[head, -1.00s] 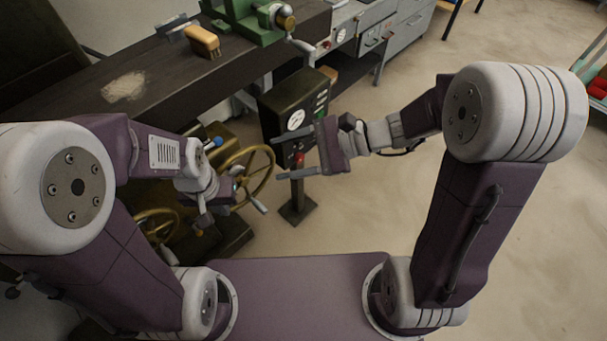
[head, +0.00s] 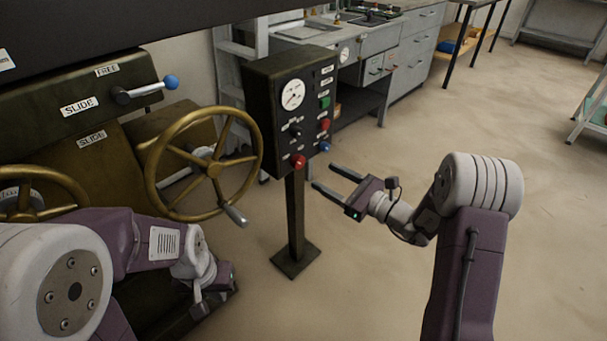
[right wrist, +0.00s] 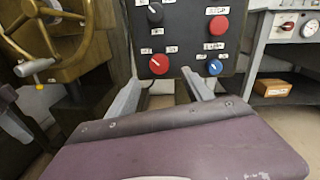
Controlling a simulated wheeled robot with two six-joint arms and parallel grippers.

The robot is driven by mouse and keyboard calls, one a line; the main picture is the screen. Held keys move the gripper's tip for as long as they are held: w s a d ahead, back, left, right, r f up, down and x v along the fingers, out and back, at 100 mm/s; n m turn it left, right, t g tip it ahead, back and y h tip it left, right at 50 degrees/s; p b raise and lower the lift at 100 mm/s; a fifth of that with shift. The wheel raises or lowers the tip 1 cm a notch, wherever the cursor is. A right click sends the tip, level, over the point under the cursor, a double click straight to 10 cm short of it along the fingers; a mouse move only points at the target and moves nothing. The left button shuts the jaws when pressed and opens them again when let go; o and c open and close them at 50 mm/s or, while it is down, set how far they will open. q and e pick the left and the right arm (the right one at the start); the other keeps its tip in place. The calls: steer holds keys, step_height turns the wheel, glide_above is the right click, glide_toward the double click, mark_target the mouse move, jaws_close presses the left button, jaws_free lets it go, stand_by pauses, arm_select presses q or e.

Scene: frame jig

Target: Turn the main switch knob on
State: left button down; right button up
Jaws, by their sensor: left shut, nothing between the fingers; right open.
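A dark control box (head: 286,108) stands on a post, with a round gauge, buttons and knobs on its front. A black knob (head: 295,130), a red knob (head: 298,161) and a blue knob (head: 325,147) show; their labels are too small to read, so I cannot tell which is the main switch. In the right wrist view the black knob (right wrist: 155,13), red knob (right wrist: 159,64) and blue knob (right wrist: 215,67) face me. My right gripper (head: 324,176) is open and empty, just below and right of the box, apart from it. My left gripper (head: 222,276) is low left, shut; its fingers are mostly hidden.
A brass handwheel (head: 205,163) and a lever with a blue ball (head: 171,82) belong to the machine left of the box. A grey cabinet bench (head: 400,60) stands behind. The floor to the right of the box is clear.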

mark_target(301, 163)
steer(key=b+x, duration=0.3)
steer(key=x, duration=0.5)
steer(key=shift+w+a, duration=0.15)
steer(key=shift+a, duration=0.1)
steer(key=shift+w+a, duration=0.15)
steer(key=shift+w, duration=0.05)
jaws_close()
steer(key=shift+r, duration=0.1)
